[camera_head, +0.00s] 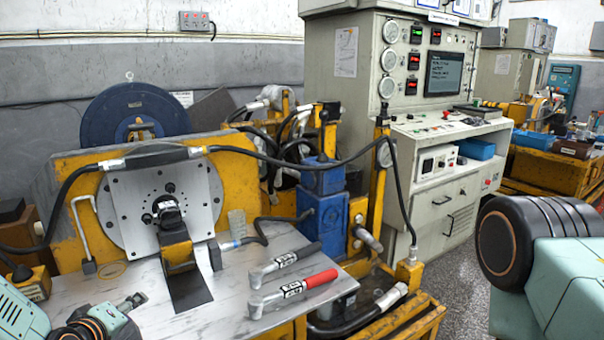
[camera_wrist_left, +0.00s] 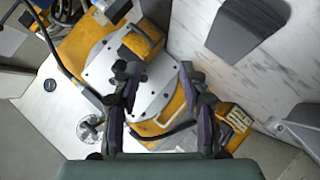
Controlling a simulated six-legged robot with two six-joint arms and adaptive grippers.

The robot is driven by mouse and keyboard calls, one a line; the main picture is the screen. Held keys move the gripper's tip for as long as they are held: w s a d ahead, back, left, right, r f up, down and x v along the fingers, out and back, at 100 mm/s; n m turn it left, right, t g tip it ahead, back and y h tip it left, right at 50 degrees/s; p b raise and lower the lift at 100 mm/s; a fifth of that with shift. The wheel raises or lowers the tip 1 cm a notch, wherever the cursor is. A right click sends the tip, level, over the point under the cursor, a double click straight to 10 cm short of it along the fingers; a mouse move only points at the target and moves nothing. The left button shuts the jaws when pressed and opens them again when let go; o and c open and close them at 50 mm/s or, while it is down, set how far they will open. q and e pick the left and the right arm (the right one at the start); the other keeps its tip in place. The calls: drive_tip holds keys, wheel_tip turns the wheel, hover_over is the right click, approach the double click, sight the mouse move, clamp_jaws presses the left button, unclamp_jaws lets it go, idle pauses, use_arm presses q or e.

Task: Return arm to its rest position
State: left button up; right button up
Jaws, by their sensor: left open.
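My left gripper (camera_head: 132,302) is at the lower left of the head view, low over the front left of the white marbled worktop (camera_head: 215,320). In the left wrist view its two fingers (camera_wrist_left: 158,75) stand apart with nothing between them. Beyond them is the round metal plate (camera_wrist_left: 108,72) on the yellow frame; it also shows upright in the head view (camera_head: 125,205). My right arm (camera_head: 570,275) shows only in part at the right edge, and its gripper is out of view.
A red-handled tool (camera_head: 318,281) and a black-handled tool (camera_head: 298,256) lie on the worktop. A black hose (camera_head: 345,160) arches above the yellow frame (camera_head: 235,180). A blue block (camera_head: 322,215) and a grey control cabinet (camera_head: 450,165) stand beyond. Grey floor shows at right.

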use_arm(q)
drive_tip(key=s+d+f+m+g+h+b, duration=0.1)
drive_tip(key=s+d+f+m+g+b, duration=0.2)
drive_tip(key=s+f, duration=0.5)
drive_tip(key=s+d+f+m+g, duration=0.3)
drive_tip(key=s+d+f, duration=0.3)
drive_tip(key=s+f, duration=0.15)
drive_tip(key=s+d+f+m+g+b, duration=0.1)
drive_tip(key=s+f, duration=0.4)
drive_tip(key=s, duration=0.5)
drive_tip(key=s+d+f+m+g+b, duration=0.2)
drive_tip(key=s+f+g, duration=0.3)
drive_tip(key=s, duration=0.5)
drive_tip(key=shift+s+d+f+m+b, duration=0.2)
drive_tip(key=shift+s+f+m+b, duration=0.05)
drive_tip(key=shift+f+m+b, duration=0.45)
